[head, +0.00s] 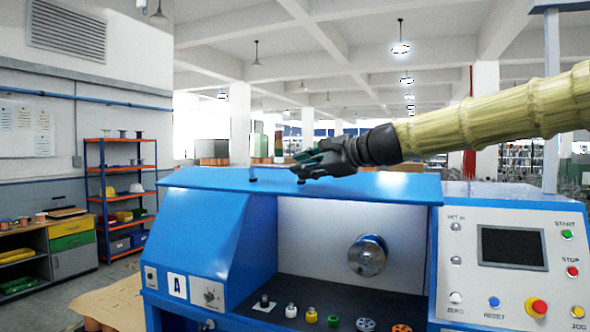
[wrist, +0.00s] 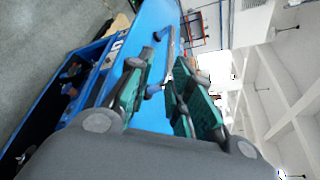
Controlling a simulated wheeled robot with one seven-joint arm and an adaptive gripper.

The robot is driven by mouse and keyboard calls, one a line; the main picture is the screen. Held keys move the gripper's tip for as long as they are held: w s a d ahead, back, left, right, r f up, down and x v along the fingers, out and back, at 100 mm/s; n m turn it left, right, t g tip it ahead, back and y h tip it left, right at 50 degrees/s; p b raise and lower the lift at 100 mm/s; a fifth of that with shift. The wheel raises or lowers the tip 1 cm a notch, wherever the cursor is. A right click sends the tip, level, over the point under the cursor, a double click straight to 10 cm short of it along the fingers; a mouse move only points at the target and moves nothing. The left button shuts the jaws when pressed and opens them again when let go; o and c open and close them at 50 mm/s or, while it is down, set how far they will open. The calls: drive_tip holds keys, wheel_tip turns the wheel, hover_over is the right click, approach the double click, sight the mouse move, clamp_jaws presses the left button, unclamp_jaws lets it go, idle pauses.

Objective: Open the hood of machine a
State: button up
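A chuck (head: 368,256) and several small pulleys (head: 312,315) are inside the machine. A control panel (head: 515,265) with a screen and buttons is at right. An orange shelf (head: 122,190) and a workbench (head: 45,245) stand at left.

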drive_tip(key=shift+s+d+r, duration=0.1)
drive_tip(key=shift+s+d, duration=0.1)
drive_tip(key=shift+s, duration=0.05)
drive_tip(key=shift+s+d, duration=0.1)
drive_tip(key=p+v, duration=0.6)
drive_tip(key=v, duration=0.6)
drive_tip(key=shift+d+r+p, duration=0.15)
drive_tip(key=shift+r+p, duration=0.1)
drive_tip(key=shift+p, duration=0.15)
idle(1.2)
drive_tip(key=shift+f, duration=0.15)
idle(0.5)
